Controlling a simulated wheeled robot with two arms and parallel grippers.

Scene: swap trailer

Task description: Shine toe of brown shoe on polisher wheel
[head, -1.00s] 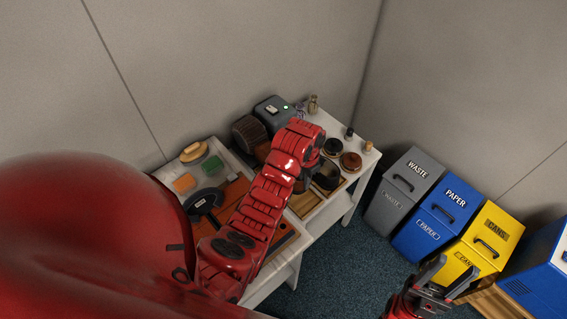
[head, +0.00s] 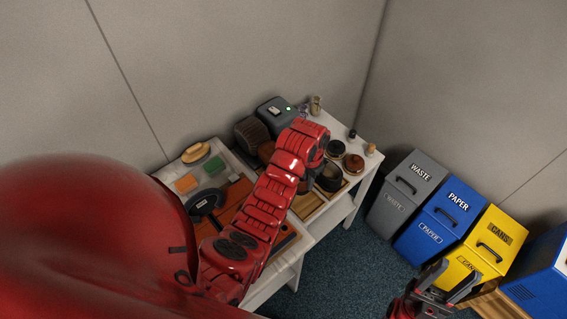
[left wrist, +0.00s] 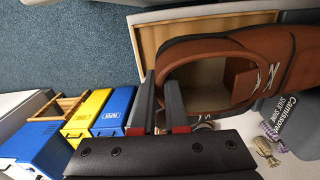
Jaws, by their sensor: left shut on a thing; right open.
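The brown shoe (left wrist: 299,60) fills the upper right of the left wrist view, its open collar facing me. My left gripper (left wrist: 160,84) is shut on the edge of the collar. In the head view part of the shoe (head: 265,151) shows beside the brown polisher wheel (head: 251,132); my left arm hides the rest. I cannot tell whether the toe touches the wheel. The grey polisher body (head: 274,111) has a green light lit. My left gripper (head: 309,184) is mostly hidden by its wrist in the head view. My right gripper (head: 448,279) is open and empty, low right.
On the white table (head: 365,167) are a black round brush (head: 205,203), an orange block (head: 186,183), a green block (head: 213,165), a black tin (head: 335,148) and a brown tin (head: 354,163). Grey (head: 406,188), blue (head: 444,215) and yellow (head: 485,243) bins stand right. Carpet lies between.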

